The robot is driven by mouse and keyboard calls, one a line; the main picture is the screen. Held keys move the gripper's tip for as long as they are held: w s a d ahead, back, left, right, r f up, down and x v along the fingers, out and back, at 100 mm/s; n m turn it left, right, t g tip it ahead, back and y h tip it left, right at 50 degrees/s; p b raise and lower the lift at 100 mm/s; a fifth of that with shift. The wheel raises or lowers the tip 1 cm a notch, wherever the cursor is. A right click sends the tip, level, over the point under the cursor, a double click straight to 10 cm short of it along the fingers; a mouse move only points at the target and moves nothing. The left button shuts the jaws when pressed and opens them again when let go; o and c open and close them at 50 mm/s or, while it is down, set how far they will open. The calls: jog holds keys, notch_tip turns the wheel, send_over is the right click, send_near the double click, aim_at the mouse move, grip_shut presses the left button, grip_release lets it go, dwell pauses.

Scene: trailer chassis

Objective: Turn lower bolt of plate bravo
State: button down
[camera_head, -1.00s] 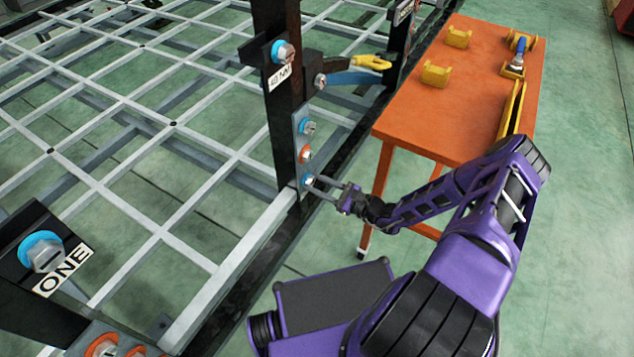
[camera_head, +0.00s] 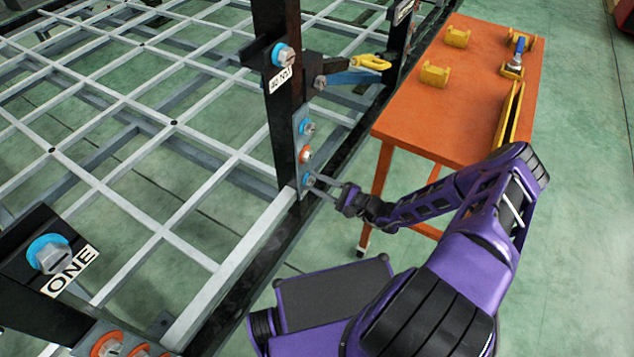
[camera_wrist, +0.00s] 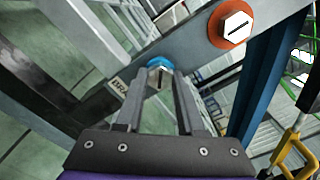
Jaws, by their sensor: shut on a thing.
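In the head view a narrow grey plate (camera_head: 298,122) on a dark upright post carries a column of three bolts. The lower bolt (camera_head: 307,179) has a blue washer. My gripper (camera_head: 314,184) reaches it from the right and is shut on it. In the wrist view the slotted grey head of the lower bolt (camera_wrist: 159,80) sits between my two fingertips, with its blue washer behind. A label (camera_wrist: 121,86) beginning "BRA" is beside it, the rest hidden by a finger. The middle bolt (camera_wrist: 233,25) has an orange washer and a slotted hex head.
An orange table (camera_head: 445,115) with yellow brackets (camera_head: 434,76) stands behind my arm. A blue bar with a yellow hook (camera_head: 371,62) sticks out above the plate. The chassis grid (camera_head: 170,125) fills the left. Another post labelled ONE (camera_head: 70,270) is at lower left.

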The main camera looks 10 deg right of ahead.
jog(key=shift+w+a+r, duration=0.1)
jog(key=c, duration=0.5)
grip_release()
jog(key=v, duration=1.7)
jog(key=shift+s+d, duration=0.25)
jog(key=shift+d, duration=0.05)
